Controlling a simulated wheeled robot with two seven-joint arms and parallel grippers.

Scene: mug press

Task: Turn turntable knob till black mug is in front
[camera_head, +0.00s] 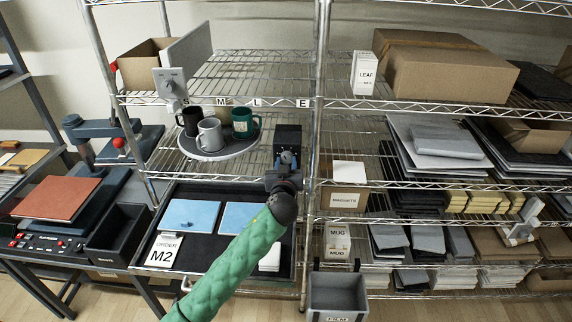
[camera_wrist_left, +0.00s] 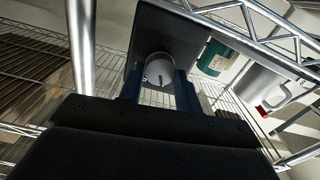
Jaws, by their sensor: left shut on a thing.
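The round grey turntable (camera_head: 222,154) sits on the wire shelf and carries three mugs. The black mug (camera_head: 189,121) stands at its back left, the white mug (camera_head: 210,135) at its front, and the green mug (camera_head: 240,122) at its right. A black knob box (camera_head: 288,136) stands right of the turntable. My left gripper (camera_head: 288,160) is at its front face, shut on the grey round knob (camera_wrist_left: 159,69), seen between the fingers in the wrist view. The green mug (camera_wrist_left: 217,58) and white mug (camera_wrist_left: 262,88) also show there. My right gripper is not in view.
A shelf post (camera_head: 319,110) stands close right of the knob box. Below lies a black tray (camera_head: 185,262) with blue sheets and an order card. A press (camera_head: 100,150) stands at the left. A grey bin (camera_head: 338,292) is at the lower right of my arm.

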